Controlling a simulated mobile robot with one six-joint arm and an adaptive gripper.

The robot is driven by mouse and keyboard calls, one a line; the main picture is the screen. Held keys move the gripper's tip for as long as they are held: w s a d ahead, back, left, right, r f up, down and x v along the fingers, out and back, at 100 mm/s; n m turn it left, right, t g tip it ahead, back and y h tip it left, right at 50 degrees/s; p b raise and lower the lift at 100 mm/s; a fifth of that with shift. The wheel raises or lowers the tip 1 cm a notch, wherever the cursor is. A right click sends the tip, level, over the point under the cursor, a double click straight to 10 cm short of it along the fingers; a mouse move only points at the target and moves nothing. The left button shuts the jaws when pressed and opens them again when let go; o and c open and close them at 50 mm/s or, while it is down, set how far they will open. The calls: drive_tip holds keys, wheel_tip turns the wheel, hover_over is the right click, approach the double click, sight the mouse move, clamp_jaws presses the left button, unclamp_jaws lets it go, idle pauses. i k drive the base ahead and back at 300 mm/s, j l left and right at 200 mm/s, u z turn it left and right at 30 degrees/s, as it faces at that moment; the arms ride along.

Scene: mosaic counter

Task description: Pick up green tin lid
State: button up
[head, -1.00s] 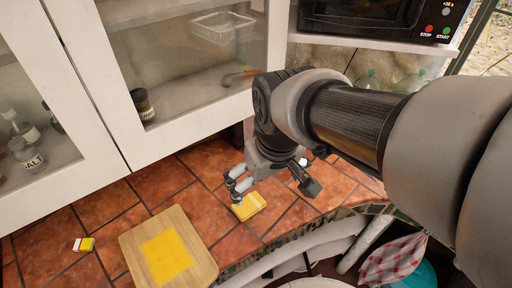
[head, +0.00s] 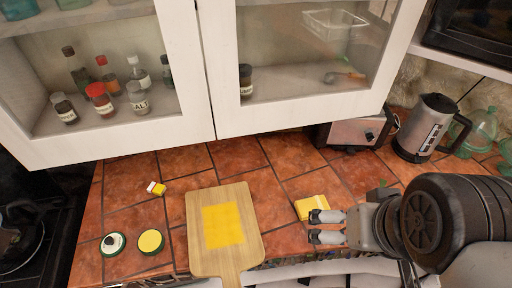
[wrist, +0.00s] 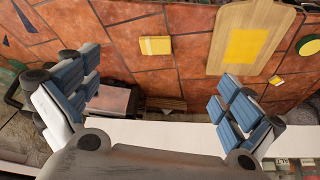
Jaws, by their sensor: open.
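Two green-rimmed round things lie side by side on the tiled counter at the lower left of the head view. One has a white top with a dark knob and looks like the green tin lid (head: 113,243). The other is a round green-rimmed thing with a yellow face (head: 150,241). The yellow-faced one also shows at the right edge of the wrist view (wrist: 308,47); the lid does not show there. My gripper (head: 320,227) is open and empty, far to the right of both, beyond the cutting board. Its spread fingers show in the wrist view (wrist: 158,97).
A wooden cutting board (head: 246,200) with a yellow square lies between my gripper and the lid. A yellow block (head: 312,206) lies beside my fingertips. A small yellow-white-red item (head: 156,188) lies behind the lid. Glass cabinets (head: 205,70) overhang the counter; a kettle (head: 421,130) stands right.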

sight(113, 244)
drive_tip(key=u, duration=1.9)
